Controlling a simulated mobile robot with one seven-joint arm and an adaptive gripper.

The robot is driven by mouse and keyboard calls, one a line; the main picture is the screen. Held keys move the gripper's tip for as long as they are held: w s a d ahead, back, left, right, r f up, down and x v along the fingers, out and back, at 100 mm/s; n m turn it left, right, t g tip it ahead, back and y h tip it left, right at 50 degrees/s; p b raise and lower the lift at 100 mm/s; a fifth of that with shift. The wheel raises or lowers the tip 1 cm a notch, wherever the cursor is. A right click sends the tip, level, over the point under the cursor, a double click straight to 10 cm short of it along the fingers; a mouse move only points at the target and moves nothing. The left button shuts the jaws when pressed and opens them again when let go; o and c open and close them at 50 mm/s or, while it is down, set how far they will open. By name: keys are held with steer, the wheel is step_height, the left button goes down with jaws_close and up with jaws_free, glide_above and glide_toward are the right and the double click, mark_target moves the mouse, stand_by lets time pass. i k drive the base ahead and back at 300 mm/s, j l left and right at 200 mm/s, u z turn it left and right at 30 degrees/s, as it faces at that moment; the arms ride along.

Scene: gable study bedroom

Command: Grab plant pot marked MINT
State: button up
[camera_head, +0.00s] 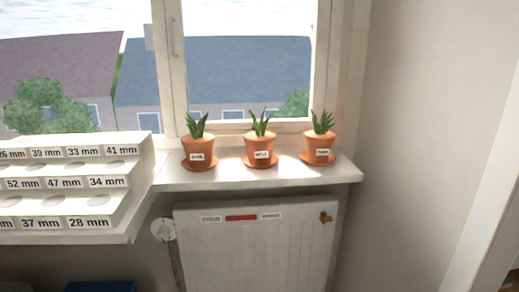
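Three terracotta pots with spiky green plants stand upright on saucers on the white window sill (215,180). Each has a small white label on its front. The lettering is too small to read surely, so I cannot tell which one is marked MINT. The left pot (198,145) stands nearest the stepped rack, the middle pot (261,143) is below the window's right pane, and the right pot (318,142) is near the sill's right end. They stand apart from each other. My gripper is not in view.
A white stepped rack (125,195) with millimetre labels and round recesses stands left of the pots. A radiator (255,250) with small labels is under the sill. The window frame (172,70) rises behind; the wall (415,130) is at right.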

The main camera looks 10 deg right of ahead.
mark_target(260, 144)
steer(key=i+z, duration=0.1)
steer(key=z, duration=1.45)
steer(key=i+j, duration=0.1)
steer(key=j, duration=0.45)
steer(key=i+j, duration=0.15)
steer(key=j, duration=0.35)
steer(key=i+j+z, duration=0.1)
steer(key=j, duration=0.45)
